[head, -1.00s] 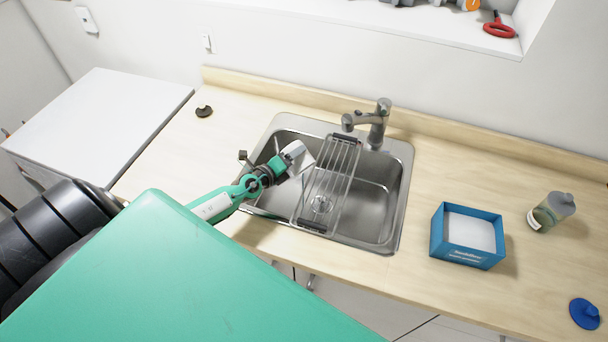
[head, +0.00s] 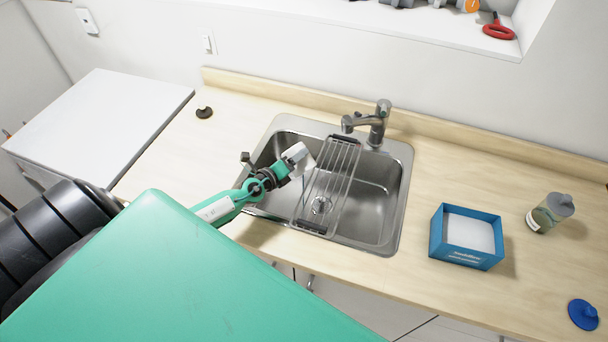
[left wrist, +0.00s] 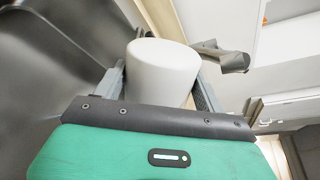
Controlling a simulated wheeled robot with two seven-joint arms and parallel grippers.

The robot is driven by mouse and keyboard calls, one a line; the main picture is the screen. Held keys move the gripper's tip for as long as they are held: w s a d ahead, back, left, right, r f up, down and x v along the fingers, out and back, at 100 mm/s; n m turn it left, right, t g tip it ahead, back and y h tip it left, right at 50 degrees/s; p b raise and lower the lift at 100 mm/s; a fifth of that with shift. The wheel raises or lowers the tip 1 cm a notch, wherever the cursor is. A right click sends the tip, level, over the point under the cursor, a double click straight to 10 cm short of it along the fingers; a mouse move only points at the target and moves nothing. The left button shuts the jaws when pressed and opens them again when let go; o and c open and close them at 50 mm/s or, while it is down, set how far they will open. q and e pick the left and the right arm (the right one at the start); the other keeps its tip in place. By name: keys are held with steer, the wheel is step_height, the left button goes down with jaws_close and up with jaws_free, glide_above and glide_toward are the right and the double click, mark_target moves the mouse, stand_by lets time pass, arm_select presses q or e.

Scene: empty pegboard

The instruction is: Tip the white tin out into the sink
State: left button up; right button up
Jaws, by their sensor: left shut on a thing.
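The white tin (head: 299,157) is over the left part of the sink (head: 379,205), tilted on its side. My left gripper (head: 284,168) is shut on it. The left wrist view shows the tin (left wrist: 163,70) between the two fingers of my left gripper (left wrist: 160,85). The tin's opening and anything inside it cannot be made out. My right gripper is not in view.
A wire rack (head: 328,190) lies across the sink, just right of the tin. The faucet (head: 377,122) stands behind the sink. A blue box (head: 467,258), a bottle (head: 549,213) and a blue plug (head: 583,314) are on the counter at right.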

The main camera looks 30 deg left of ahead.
arm_select(q)
steer(key=shift+d+r+m, duration=0.1)
steer(key=shift+d+m, duration=0.05)
steer(key=shift+m, duration=0.15)
